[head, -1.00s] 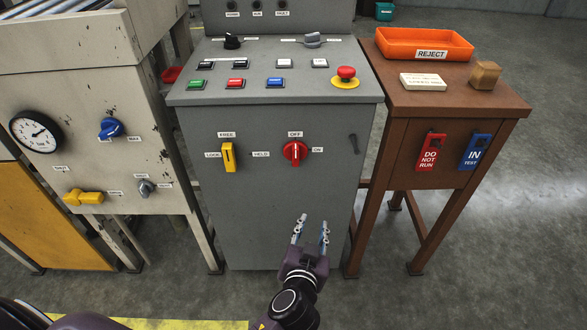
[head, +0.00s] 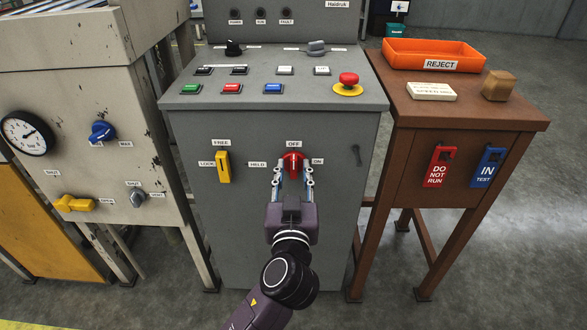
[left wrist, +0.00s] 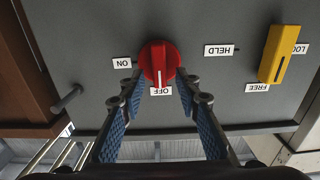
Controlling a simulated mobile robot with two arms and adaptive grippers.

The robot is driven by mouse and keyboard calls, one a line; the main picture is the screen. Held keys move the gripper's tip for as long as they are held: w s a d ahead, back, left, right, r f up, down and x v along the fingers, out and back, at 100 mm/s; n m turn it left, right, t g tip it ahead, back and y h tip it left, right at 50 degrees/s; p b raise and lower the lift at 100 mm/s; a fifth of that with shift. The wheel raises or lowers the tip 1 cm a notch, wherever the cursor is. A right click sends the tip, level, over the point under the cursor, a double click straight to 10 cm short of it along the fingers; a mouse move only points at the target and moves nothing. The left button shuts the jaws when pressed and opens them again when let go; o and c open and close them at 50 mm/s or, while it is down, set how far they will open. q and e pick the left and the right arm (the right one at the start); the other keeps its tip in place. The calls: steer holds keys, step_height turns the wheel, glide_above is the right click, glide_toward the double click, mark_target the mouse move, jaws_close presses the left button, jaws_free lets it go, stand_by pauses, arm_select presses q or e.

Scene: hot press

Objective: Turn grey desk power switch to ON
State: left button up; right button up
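The red rotary switch (head: 292,161) is on the front of the grey desk (head: 215,110), between an OFF label (head: 294,144) above and an ON label (head: 317,161) to its right. In the left wrist view, which is upside down, the red switch (left wrist: 159,62) has its white line pointing at OFF. My left gripper (head: 294,177) is open, its two fingers reaching toward the switch, one on each side. In the left wrist view the gripper (left wrist: 160,85) shows gaps beside the knob; contact cannot be told. My right gripper is not in view.
A yellow switch (head: 223,167) with LOCK, FREE and HELD labels is left of the red one. A small peg (head: 356,154) sticks out at the right. A brown table (head: 460,112) with an orange tray (head: 400,60) stands right, a worn cream machine (head: 70,95) left.

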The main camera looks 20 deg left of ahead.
arm_select(q)
steer(key=shift+w+a, duration=0.1)
steer(key=shift+w, duration=0.2)
jaws_close()
